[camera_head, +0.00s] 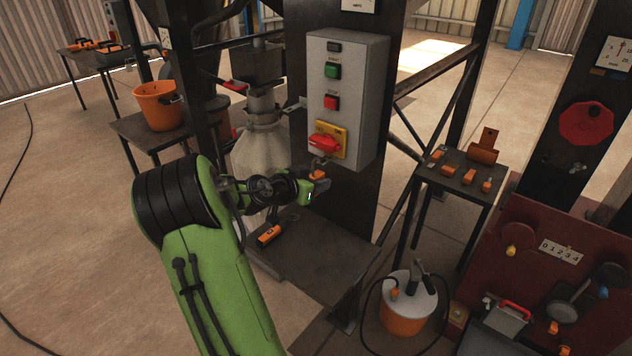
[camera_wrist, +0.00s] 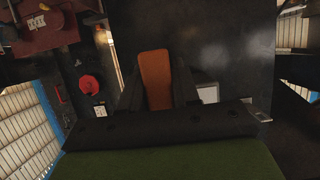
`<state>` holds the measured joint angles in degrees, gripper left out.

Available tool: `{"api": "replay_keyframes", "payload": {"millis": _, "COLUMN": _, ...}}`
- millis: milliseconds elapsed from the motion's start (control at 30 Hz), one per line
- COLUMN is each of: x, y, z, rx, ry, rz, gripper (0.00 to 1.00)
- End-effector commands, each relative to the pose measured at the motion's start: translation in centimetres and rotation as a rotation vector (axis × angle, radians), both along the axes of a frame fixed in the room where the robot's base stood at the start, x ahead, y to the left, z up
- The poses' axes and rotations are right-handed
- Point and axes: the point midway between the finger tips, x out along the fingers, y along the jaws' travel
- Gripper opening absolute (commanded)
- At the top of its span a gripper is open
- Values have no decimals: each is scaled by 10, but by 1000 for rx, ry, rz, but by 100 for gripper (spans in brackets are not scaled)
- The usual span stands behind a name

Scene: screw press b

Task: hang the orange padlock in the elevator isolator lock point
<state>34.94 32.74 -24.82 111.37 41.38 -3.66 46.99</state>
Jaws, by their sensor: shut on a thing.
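My gripper (camera_head: 315,184) is at the end of my green arm, just below the grey control box (camera_head: 345,100). It is shut on the orange padlock (camera_head: 318,175). In the wrist view the padlock (camera_wrist: 156,80) shows as an orange block between the two dark fingers. Its shackle seems to point up in the head view, close under the isolator. The isolator is a red rotary handle (camera_head: 324,144) on a yellow plate (camera_head: 331,130) low on the box. Whether the shackle touches the lock point or passes through it I cannot tell.
A shelf (camera_head: 335,255) below the box holds an orange and black item (camera_head: 269,235). A side table (camera_head: 462,178) at the right holds several orange items. A large sack (camera_head: 262,150) hangs left of the box. A dark post stands behind the box.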

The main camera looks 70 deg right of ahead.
Motion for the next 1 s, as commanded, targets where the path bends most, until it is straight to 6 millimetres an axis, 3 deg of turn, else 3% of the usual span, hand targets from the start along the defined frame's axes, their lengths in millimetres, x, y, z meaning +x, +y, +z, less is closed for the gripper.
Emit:
{"api": "replay_keyframes", "payload": {"millis": 767, "x": -5, "y": -14, "z": 0, "rx": 0, "ry": 0, "rz": 0, "gripper": 0}}
{"api": "replay_keyframes", "payload": {"millis": 1000, "x": -6, "y": -14, "z": -10, "rx": 0, "ry": 1, "rz": -1, "gripper": 0}}
